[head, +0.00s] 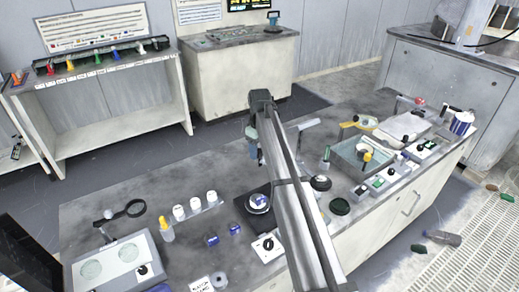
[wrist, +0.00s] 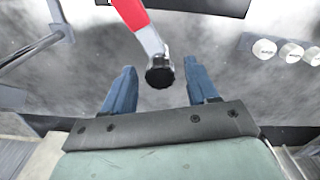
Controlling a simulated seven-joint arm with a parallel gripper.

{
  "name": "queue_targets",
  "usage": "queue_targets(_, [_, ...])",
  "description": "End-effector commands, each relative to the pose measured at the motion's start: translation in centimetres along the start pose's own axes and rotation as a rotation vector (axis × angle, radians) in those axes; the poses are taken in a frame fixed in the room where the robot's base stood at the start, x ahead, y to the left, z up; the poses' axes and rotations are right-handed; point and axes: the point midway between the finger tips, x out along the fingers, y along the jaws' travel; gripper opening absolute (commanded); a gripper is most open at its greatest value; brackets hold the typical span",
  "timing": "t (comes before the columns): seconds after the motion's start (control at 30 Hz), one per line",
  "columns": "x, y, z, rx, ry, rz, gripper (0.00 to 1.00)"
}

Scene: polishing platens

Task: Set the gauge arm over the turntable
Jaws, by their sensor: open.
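My gripper (head: 253,148) hangs over the bench, and my arm link crosses the middle of the head view. In the wrist view its two blue fingers (wrist: 160,68) are open. A red and silver arm with a black knob (wrist: 160,73), which looks like the gauge arm, reaches in from the top. The knob shows between the fingertips; I cannot tell how far below them it is. The turntable (head: 248,211) looks to be the dark square base with a round plate and a blue-labelled item, left of my arm link. I cannot pick out the gauge arm in the head view.
White capped bottles (head: 195,203) stand in a row left of the turntable, near a yellow-tipped bottle (head: 166,230) and a magnifier (head: 134,208). A grey tray (head: 345,160) and switch boxes crowd the right. The bench's back left is clear.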

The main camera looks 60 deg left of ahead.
Motion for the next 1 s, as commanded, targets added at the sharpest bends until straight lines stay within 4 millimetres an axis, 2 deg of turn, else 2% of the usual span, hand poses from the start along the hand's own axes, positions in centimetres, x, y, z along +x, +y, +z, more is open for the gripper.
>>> queue_targets(0.13, [-0.01,-0.01,0.0,0.0,0.0,0.0,0.57])
queue_targets(0.73, [-0.03,-0.01,0.0,0.0,0.0,0.0,0.0])
queue_targets(1.0, [-0.04,-0.01,0.01,0.0,0.0,0.0,0.0])
